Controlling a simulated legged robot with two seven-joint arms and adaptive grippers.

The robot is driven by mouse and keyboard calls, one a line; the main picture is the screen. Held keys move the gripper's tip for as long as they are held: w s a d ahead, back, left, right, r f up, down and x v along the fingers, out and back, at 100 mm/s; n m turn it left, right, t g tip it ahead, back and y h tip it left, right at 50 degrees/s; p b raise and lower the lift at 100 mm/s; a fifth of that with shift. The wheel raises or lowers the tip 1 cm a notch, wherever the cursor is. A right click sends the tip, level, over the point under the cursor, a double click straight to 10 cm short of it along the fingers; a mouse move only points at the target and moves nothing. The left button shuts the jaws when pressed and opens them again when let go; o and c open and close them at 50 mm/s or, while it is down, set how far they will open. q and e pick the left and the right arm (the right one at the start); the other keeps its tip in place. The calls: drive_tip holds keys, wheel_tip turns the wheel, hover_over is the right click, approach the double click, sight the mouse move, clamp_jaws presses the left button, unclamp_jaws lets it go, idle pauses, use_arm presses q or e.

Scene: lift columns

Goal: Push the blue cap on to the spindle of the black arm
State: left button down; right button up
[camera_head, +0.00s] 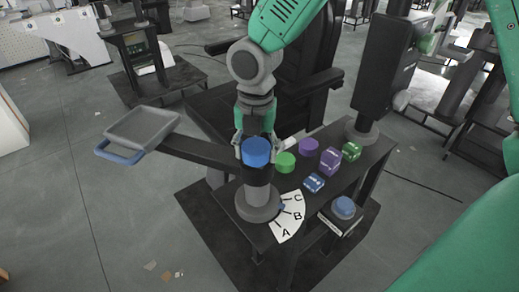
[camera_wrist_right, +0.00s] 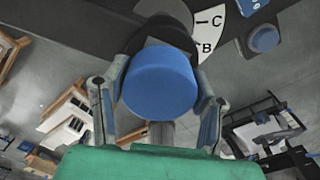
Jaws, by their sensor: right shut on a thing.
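The blue cap (camera_head: 257,152) is a round, flat-topped disc. It sits right above the dark top of the black arm's (camera_head: 200,149) hub, over the grey round base. I cannot tell whether it is seated on the spindle, which is hidden under it. My right gripper (camera_head: 256,146) reaches in from behind and is shut on the cap, one finger on each side. In the right wrist view the cap (camera_wrist_right: 160,81) lies between the two fingers. My left gripper is not in view.
A grey tray (camera_head: 142,127) with a blue handle is at the arm's left end. The dark table (camera_head: 350,178) holds a green disc (camera_head: 285,162), a purple disc (camera_head: 309,146) and several coloured cubes. An A-B-C dial (camera_head: 289,217) and blue button (camera_head: 344,206) are in front.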

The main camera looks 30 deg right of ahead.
drive_tip(key=shift+w+a, duration=0.1)
drive_tip(key=shift+a, duration=0.15)
drive_tip(key=o, duration=1.7)
drive_tip(key=shift+w+a, duration=0.25)
drive_tip(key=shift+a, duration=0.05)
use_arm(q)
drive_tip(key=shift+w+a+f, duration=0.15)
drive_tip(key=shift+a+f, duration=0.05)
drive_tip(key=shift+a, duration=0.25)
use_arm(e)
drive_tip(key=shift+s+d, duration=0.1)
drive_tip(key=shift+s, duration=0.05)
drive_tip(key=shift+d, duration=0.1)
drive_tip(key=o, duration=0.5)
drive_tip(key=shift+d, duration=0.1)
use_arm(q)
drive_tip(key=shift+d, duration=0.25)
use_arm(e)
drive_tip(key=shift+d+f, duration=0.1)
drive_tip(key=shift+d, duration=0.1)
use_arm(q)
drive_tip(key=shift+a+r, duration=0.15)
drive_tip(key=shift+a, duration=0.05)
use_arm(e)
drive_tip(key=shift+a+r, duration=0.2)
drive_tip(key=shift+a, duration=0.1)
